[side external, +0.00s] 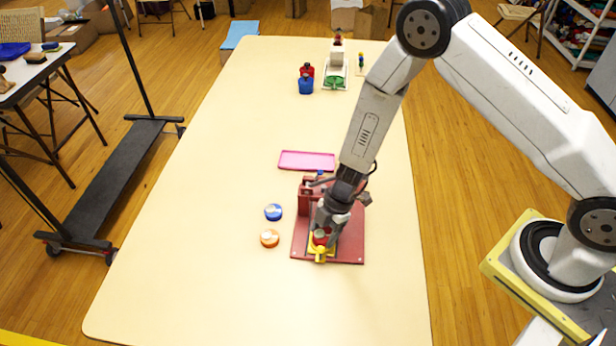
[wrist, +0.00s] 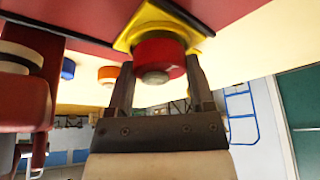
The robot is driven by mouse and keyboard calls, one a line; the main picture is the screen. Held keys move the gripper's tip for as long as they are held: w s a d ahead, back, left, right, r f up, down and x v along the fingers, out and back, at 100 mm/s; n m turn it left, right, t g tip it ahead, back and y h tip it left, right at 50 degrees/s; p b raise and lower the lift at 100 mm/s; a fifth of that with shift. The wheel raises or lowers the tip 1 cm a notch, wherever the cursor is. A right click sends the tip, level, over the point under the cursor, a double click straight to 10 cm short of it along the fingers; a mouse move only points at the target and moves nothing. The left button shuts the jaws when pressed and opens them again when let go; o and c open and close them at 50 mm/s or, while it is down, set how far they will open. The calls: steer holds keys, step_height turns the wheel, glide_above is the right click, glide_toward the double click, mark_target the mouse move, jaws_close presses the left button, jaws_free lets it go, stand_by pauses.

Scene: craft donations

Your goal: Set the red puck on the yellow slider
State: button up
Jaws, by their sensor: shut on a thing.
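The red puck (wrist: 160,58), with a pale knob at its centre, is between the two fingers of my gripper (wrist: 159,72) in the wrist view. My gripper is shut on it. The yellow slider (wrist: 126,40) is right against or just beyond the puck; I cannot tell whether they touch. In the side view my gripper (side external: 323,229) points down at the front of a dark red base (side external: 349,247), over the yellow slider (side external: 320,256). A little of the red puck (side external: 319,240) shows there, and the gripper hides part of the slider.
A blue disc (side external: 273,212) and an orange disc (side external: 270,238) lie left of the base. A pink tray (side external: 307,167) lies behind it. Blue (side external: 306,86) and red bottles and a white device (side external: 336,60) stand at the far end. The table's front left is clear.

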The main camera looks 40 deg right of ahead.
steer(key=shift+f, duration=0.35)
steer(key=o, duration=1)
steer(key=shift+r, duration=0.1)
steer(key=shift+v, duration=5.4)
steer(key=shift+d, duration=0.15)
steer(key=shift+s+d+r+m+t+h, duration=0.6)
steer(key=shift+s+d+r+m, duration=0.95)
steer(key=shift+r+m, duration=1.15)
steer(key=shift+s+d+r+m+t+h, duration=0.25)
steer(key=shift+s+d+r+m+h, duration=0.6)
steer(key=shift+s+d+r+m, duration=1.7)
steer(key=shift+s+d+r+m+t+h, duration=0.65)
steer(key=shift+r+m, duration=1.1)
steer(key=shift+m, duration=2)
steer(key=shift+w+a, duration=0.15)
steer(key=shift+a, duration=0.05)
